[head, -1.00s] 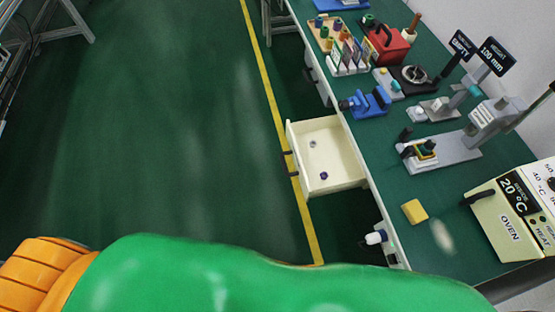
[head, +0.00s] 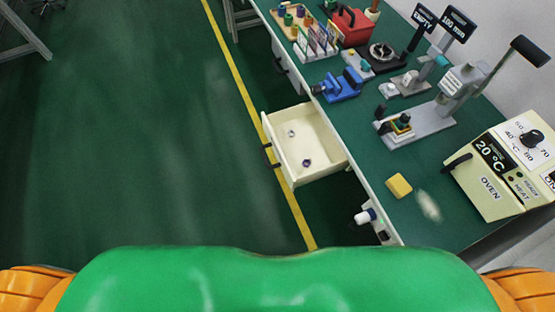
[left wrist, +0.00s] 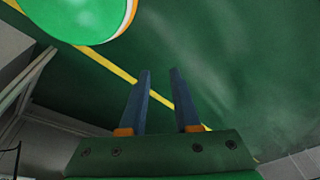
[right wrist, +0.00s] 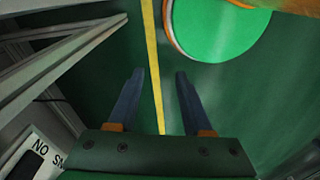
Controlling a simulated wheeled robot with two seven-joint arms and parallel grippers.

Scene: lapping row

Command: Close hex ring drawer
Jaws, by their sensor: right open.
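The drawer (head: 273,153) stands pulled out from the front of the green-topped bench, over the floor's yellow line. It is cream, with a dark handle on its front. Two small hex rings lie apart inside it, one pale (head: 291,134) and one dark purple (head: 307,162). In the left wrist view my left gripper (left wrist: 161,72) is open and empty, above the green floor. In the right wrist view my right gripper (right wrist: 159,72) is open and empty, also above the floor. Neither gripper shows in the head view, and both are away from the drawer.
The bench (head: 365,160) runs along the right. On it are a yellow block (head: 399,185), an oven (head: 500,172), a lever press (head: 440,110), a blue clamp (head: 340,86) and a red box (head: 349,27). The floor (head: 130,130) left of the drawer is clear.

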